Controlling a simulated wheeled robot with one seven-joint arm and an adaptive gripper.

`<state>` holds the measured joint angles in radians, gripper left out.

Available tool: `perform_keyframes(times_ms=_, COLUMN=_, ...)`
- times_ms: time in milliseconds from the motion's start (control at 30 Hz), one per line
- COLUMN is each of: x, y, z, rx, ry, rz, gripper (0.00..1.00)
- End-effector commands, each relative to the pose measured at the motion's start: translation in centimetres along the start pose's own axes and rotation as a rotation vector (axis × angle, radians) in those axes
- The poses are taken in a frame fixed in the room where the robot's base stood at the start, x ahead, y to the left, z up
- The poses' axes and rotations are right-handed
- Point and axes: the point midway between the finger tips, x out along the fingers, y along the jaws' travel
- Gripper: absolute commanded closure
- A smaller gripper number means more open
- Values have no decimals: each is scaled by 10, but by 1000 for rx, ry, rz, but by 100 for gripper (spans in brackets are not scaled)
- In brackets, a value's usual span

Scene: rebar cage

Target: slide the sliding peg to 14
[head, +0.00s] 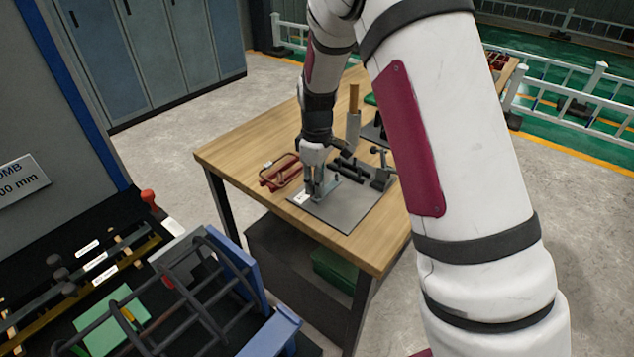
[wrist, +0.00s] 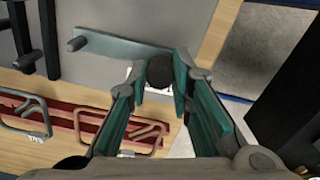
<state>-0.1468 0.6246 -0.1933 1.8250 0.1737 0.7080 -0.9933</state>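My gripper (head: 313,188) is low over the grey plate (head: 350,212) on the wooden table. In the wrist view its fingertips (wrist: 161,76) close in from both sides on a dark round knob (wrist: 159,70) and appear to touch it. The knob stands at the end of a flat grey-green bar (wrist: 115,45) on the plate; a small pin (wrist: 76,43) stands at the bar's other end. I cannot tell for sure which part is the sliding peg. No number 14 is readable. A white label (head: 301,198) lies by the plate's near corner, partly hidden by the fingers in the wrist view.
Black rods (head: 348,168) and a dark block (head: 382,178) stand behind and right. A bench with a dark rebar cage (head: 195,290) and labelled bars fills the lower left. The plate's front is clear.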

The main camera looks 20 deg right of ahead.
Motion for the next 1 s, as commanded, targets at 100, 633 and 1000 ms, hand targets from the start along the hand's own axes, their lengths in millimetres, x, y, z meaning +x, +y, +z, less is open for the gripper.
perform_keyframes(times_ms=100, x=0, y=0, z=0, rx=-1, ry=0, rz=0, gripper=100)
perform_keyframes(times_ms=633, x=0, y=-20, z=-5, rx=0, ry=0, rz=0, gripper=100)
perform_keyframes(times_ms=1000, x=0, y=-19, z=-5, rx=0, ry=0, rz=0, gripper=59)
